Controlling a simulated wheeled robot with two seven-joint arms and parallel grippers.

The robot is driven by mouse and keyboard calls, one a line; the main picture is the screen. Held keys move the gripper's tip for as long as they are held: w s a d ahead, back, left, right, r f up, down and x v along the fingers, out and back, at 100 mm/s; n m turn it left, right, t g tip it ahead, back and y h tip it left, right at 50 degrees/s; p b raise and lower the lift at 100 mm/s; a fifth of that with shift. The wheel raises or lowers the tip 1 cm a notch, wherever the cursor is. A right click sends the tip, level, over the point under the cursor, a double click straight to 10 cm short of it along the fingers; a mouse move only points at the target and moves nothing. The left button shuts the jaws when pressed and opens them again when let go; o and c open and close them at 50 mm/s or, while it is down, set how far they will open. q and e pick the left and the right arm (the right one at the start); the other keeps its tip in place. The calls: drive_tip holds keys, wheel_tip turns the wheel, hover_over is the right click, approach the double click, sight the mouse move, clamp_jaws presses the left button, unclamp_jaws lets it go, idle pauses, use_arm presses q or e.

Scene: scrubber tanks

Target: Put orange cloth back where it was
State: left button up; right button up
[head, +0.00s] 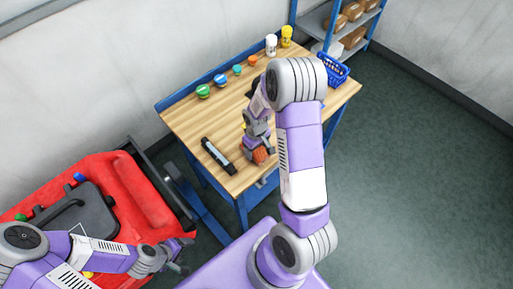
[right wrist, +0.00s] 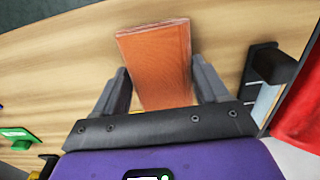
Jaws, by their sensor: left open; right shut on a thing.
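The orange cloth (head: 261,155) is a folded block at the front edge of the wooden table in the head view. In the right wrist view the cloth (right wrist: 157,65) stands between the two grey fingers of my right gripper (right wrist: 160,82), which is shut on it. In the head view my right gripper (head: 257,146) partly hides the cloth. I cannot tell whether the cloth touches the tabletop. My left gripper (head: 183,254) is open and empty, low at the left, beside the red machine.
The wooden table (head: 190,121) has a blue frame. A black tool (head: 218,155) lies left of the cloth. Several small lidded pots, such as a green one (head: 203,91), line the back edge. Two bottles (head: 271,45) and a blue basket (head: 333,70) stand farther back. The red scrubber (head: 100,180) is at left.

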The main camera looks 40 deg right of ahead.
drive_tip(key=shift+f, duration=0.25)
drive_tip(key=o, duration=0.9)
drive_tip(key=shift+o, duration=0.2)
drive_tip(key=shift+r, duration=0.2)
drive_tip(key=shift+r, duration=0.25)
wheel_tip(320, 180, up, 12)
drive_tip(key=p, duration=0.1)
drive_tip(key=shift+f+p, duration=0.15)
drive_tip(key=shift+p, duration=0.15)
